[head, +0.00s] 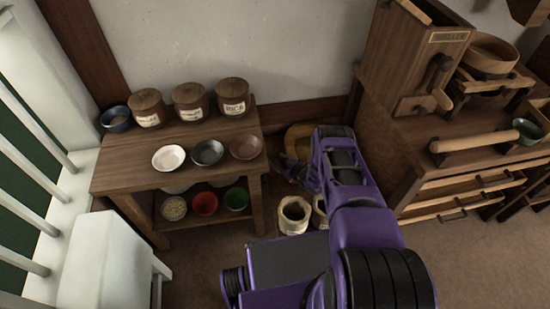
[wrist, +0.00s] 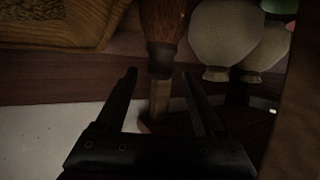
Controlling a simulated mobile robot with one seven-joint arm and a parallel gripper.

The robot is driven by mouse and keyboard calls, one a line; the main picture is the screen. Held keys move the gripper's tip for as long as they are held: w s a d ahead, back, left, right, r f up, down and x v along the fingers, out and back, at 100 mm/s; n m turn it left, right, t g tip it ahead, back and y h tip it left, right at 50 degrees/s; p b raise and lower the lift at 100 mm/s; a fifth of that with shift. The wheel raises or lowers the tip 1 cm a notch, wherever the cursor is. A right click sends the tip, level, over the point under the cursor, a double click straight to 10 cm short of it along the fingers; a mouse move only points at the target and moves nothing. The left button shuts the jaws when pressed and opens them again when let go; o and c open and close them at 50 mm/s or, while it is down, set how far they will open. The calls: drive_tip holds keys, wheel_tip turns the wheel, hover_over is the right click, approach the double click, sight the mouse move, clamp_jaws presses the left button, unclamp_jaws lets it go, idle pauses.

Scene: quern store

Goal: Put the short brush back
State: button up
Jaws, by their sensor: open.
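In the wrist view, what looks like the short brush (wrist: 163,25) shows at top centre, with a brown head, a dark band and a narrow wooden handle. My gripper (wrist: 159,74) is open, one finger on each side of the handle in the picture. I cannot tell whether the handle lies between the fingers in depth or beyond them. In the head view my gripper (head: 281,166) is low by the wall, right of the small table, partly hidden by my arm. I cannot make out the brush there.
A round wooden sieve-like piece (head: 298,133) leans at the wall. Open sacks (head: 294,216) stand on the floor by my arm. The small table (head: 125,172) with jars and bowls is left; a wooden cabinet (head: 400,175) is right. The front right floor is clear.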

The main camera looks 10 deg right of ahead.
drive_tip(key=shift+p+v, duration=0.45)
drive_tip(key=shift+v, duration=1.9)
